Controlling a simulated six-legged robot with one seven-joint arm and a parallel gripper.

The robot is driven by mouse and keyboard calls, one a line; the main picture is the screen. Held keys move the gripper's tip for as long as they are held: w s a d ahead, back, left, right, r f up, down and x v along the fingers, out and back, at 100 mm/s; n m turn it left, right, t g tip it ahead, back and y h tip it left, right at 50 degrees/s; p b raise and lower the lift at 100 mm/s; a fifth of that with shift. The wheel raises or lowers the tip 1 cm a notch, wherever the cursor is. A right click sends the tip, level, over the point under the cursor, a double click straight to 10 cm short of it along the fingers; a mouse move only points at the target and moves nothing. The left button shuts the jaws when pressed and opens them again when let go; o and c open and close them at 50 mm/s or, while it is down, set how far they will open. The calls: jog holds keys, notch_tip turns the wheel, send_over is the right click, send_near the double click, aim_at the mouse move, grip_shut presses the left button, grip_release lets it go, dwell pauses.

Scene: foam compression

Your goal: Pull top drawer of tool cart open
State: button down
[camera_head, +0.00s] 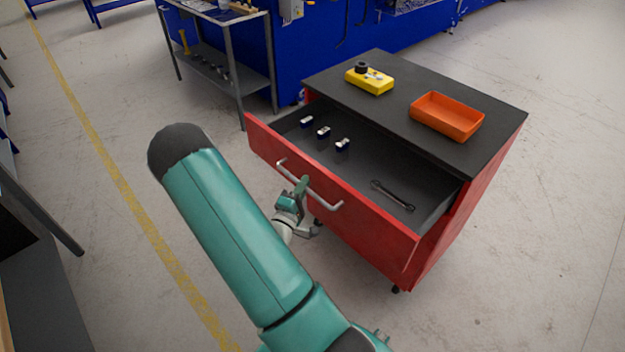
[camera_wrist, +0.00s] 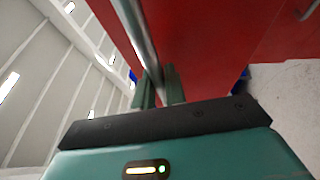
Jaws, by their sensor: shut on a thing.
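The red tool cart (camera_head: 488,150) has a dark top, and its top drawer (camera_head: 340,208) is pulled well out toward me. A silver bar handle (camera_head: 325,198) runs across the drawer front. My gripper (camera_head: 301,187) is at the middle of this handle, shut on it. In the wrist view the handle (camera_wrist: 138,38) passes between the fingers of my gripper (camera_wrist: 158,88), with the red drawer front (camera_wrist: 215,40) behind. Inside the drawer lie several small dark-and-silver items (camera_head: 323,131) and a wrench (camera_head: 393,196).
On the cart top are a yellow box (camera_head: 370,79) with a black knob and an orange tray (camera_head: 446,117). A grey metal table (camera_head: 215,50) stands behind at the left, by blue panels. Open concrete floor lies left and right of the cart.

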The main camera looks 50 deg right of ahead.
jog(key=shift+a, duration=0.25)
jog(key=c, duration=1.5)
grip_release()
jog(key=shift+o, duration=0.2)
jog(key=v, duration=1.4)
jog(key=shift+w+d, duration=0.1)
